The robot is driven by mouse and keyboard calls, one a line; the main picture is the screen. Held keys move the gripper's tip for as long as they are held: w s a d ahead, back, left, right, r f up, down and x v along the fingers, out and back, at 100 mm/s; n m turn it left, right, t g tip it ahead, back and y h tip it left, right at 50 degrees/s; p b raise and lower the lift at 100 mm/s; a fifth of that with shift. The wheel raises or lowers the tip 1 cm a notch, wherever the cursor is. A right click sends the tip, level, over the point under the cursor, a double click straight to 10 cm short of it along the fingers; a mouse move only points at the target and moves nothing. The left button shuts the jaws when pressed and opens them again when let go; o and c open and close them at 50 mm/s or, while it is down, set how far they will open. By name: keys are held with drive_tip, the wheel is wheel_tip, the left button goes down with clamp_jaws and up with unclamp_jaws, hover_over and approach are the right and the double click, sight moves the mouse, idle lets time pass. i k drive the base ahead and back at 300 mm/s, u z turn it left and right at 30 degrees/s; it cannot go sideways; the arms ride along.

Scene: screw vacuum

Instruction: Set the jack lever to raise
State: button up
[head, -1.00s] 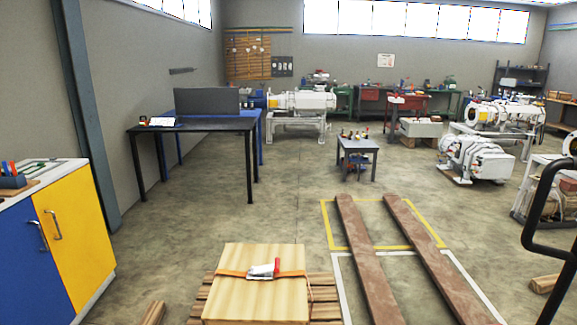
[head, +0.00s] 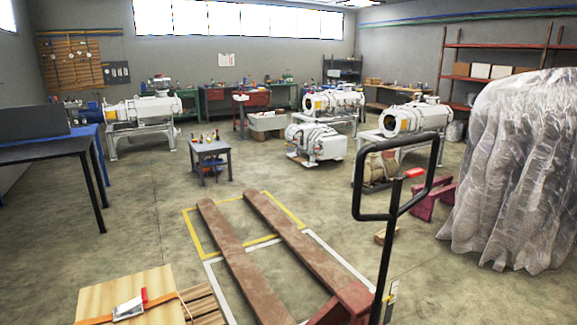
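The pallet jack handle (head: 386,230) stands upright at the right of centre in the head view, a black loop on a dark post. A small red lever (head: 414,172) sticks out to the right inside the loop, near its lower right side. Its setting cannot be told from here. The jack's two brown-red forks (head: 285,235) lie on the floor, pointing away. My gripper is not in view.
A wooden crate (head: 95,290) with an orange strap sits on a pallet at lower left. A plastic-wrapped load (head: 515,170) stands at right. A small grey table (head: 211,152) and white vacuum pumps (head: 315,142) stand beyond. Concrete floor is open left of the forks.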

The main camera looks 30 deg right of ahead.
sight(418, 171)
drive_tip(key=z, duration=4.65)
drive_tip(key=i, duration=0.1)
drive_tip(key=u, duration=2.95)
drive_tip(key=k, duration=0.95)
drive_tip(key=u, duration=0.15)
drive_tip(key=i, duration=0.65)
drive_tip(key=z, duration=0.05)
